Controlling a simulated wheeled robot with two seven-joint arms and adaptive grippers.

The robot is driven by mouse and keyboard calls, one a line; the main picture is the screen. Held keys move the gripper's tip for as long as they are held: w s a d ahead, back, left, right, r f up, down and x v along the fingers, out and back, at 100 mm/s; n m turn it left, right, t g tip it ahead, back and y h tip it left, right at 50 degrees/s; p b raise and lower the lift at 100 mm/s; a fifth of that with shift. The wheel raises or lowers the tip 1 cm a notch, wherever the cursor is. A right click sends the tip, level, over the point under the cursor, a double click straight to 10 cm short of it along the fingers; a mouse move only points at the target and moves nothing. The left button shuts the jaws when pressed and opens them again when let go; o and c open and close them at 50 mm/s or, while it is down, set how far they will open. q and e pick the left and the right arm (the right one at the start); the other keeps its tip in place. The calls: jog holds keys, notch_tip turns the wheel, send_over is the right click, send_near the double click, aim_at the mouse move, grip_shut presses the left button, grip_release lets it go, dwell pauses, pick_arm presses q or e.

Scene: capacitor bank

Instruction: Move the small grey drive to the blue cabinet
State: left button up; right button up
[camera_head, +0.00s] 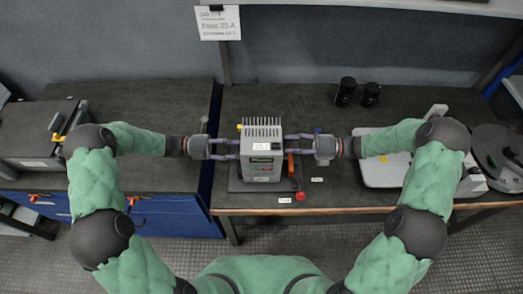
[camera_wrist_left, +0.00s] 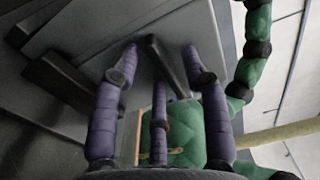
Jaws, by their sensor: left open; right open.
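The small grey drive (camera_head: 262,165) stands upright on a dark base plate on the right-hand bench, with fins on top and a white label on its front. My left gripper (camera_head: 236,149) is open at the drive's left side. My right gripper (camera_head: 288,145) is open at its right side. The fingertips are close to the drive's sides; I cannot tell whether they touch. The blue cabinet (camera_head: 172,218) stands left of the bench, with a dark top and orange handles. In the left wrist view my left gripper (camera_wrist_left: 160,62) shows spread purple fingers before grey surfaces I cannot identify.
A dark grey machine (camera_head: 35,130) occupies the left end of the cabinet top; its middle is clear. An orange lever (camera_head: 290,166) and red knob (camera_head: 300,196) are right of the drive. Two black cylinders (camera_head: 346,90) and a pale tray (camera_head: 385,172) are further right.

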pick_arm(q)
jog(key=shift+d, duration=0.1)
pick_arm(e)
jog(key=shift+a, duration=0.1)
pick_arm(q)
grip_shut()
pick_arm(e)
grip_shut()
pick_arm(q)
jog(key=shift+r, duration=0.25)
pick_arm(e)
jog(key=shift+r, duration=0.25)
